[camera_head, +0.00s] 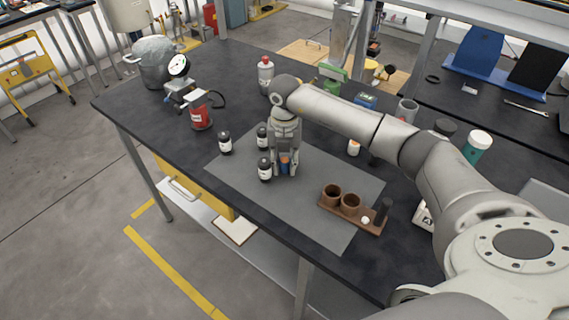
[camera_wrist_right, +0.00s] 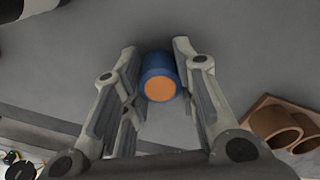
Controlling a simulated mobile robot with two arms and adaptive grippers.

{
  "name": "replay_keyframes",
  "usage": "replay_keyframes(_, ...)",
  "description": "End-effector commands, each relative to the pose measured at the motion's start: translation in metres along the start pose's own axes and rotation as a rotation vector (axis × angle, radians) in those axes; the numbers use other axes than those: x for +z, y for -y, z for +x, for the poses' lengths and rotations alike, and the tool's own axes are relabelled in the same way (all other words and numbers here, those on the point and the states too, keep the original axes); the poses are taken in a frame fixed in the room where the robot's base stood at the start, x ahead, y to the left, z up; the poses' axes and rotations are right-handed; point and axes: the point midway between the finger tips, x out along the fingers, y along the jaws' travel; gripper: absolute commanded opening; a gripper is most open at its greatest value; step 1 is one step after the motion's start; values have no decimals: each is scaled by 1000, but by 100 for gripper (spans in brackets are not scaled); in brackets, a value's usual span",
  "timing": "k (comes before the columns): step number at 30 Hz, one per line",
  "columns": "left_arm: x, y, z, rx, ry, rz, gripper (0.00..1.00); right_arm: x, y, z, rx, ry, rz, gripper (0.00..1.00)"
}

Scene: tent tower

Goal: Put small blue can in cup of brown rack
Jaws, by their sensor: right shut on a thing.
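The small blue can (camera_head: 284,166) has an orange end. It stands on the grey mat (camera_head: 312,226), between the fingers of my right gripper (camera_head: 285,170). In the right wrist view the blue can (camera_wrist_right: 159,78) sits between the fingertips of my right gripper (camera_wrist_right: 158,72), its orange end facing the camera. The gripper is shut on it. The brown rack (camera_head: 352,218) lies on the mat to the right, with two open brown cups (camera_head: 340,198) and a dark post. It also shows in the right wrist view (camera_wrist_right: 283,124) at the right. My left gripper is not in view.
Several black jars with white labels (camera_head: 225,143) stand just left of the gripper. A red can (camera_head: 201,115), a gauge device (camera_head: 180,80) and a wrapped pot (camera_head: 152,62) stand farther left. The mat between gripper and rack is clear.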

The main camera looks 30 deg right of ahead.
Motion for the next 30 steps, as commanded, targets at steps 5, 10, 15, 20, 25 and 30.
replay_keyframes(5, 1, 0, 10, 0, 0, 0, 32, 1, 0, -15, 2, 4, -1, 8)
replay_keyframes(10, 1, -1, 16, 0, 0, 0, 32, -9, 0, -38, 2, 2, -3, 8)
replay_keyframes(15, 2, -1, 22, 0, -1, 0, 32, -28, 2, -61, 4, 5, -3, 8)
replay_keyframes(20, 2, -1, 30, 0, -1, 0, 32, -54, 5, -89, 3, 6, -4, 8)
replay_keyframes(25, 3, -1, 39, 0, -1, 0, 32, -90, 8, -103, 3, 5, -5, 8)
replay_keyframes(30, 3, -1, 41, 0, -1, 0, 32, -118, 11, -117, 1, 4, -3, 8)
